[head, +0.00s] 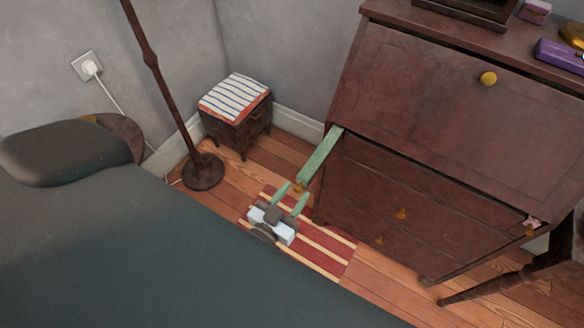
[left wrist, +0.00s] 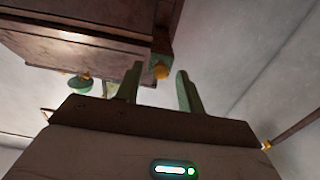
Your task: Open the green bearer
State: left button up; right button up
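The green bearer (head: 320,156) is a long, narrow bar at the left front corner of the dark wooden bureau (head: 435,95). A long stretch of it stands out from the front, below the sloping lid. A brass knob (head: 298,188) is on its outer end. The bearer's end (left wrist: 165,60) and knob (left wrist: 160,72) also show in the left wrist view, between the fingers as seen there. My left gripper (head: 292,198) has green fingers and is open, close to the knob, with gaps between fingers and knob. My right gripper is not in view.
A striped rug (head: 330,250) lies below the gripper. A small stool with a striped cushion (head: 233,97) and a lamp stand (head: 203,171) are behind to the left. A dark padded seat (head: 110,235) fills the lower left. A pinkish bearer end (head: 532,221) shows at the bureau's right.

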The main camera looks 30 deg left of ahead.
pick_arm(q)
jog(key=shift+s, duration=0.1)
jog(key=s, duration=0.7)
jog(key=shift+s, duration=0.3)
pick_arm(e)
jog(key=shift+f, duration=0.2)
pick_arm(q)
jog(key=shift+a, duration=0.1)
